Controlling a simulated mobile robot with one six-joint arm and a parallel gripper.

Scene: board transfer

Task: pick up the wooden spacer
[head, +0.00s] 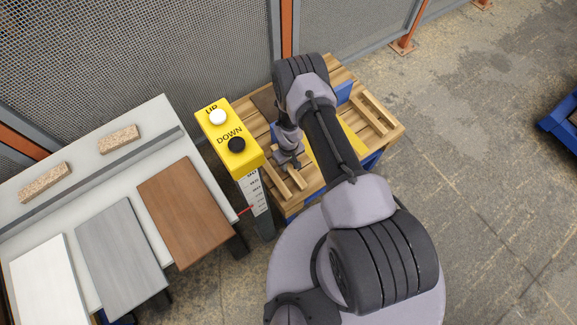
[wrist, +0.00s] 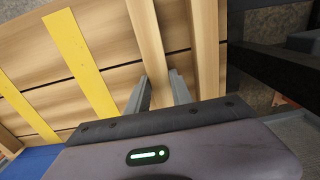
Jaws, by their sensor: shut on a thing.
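A pale wooden spacer (wrist: 148,40) runs away from my gripper (wrist: 160,88) in the wrist view, its near part between the two grey fingers. My gripper is shut on it. In the head view my gripper (head: 290,164) is low over the left front part of the slatted wooden platform, with the held spacer (head: 298,181) showing just beyond the fingers. A second, similar spacer (wrist: 207,50) lies parallel, just right of the fingers in the wrist view. I cannot tell whether the held spacer is clear of the slats.
A yellow control box (head: 230,140) with UP and DOWN buttons stands close left of my gripper. More wooden strips (head: 370,116) lie on the platform's right side. A grey-white table (head: 85,190) at left holds white, grey and brown boards. Mesh fencing (head: 150,50) stands behind.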

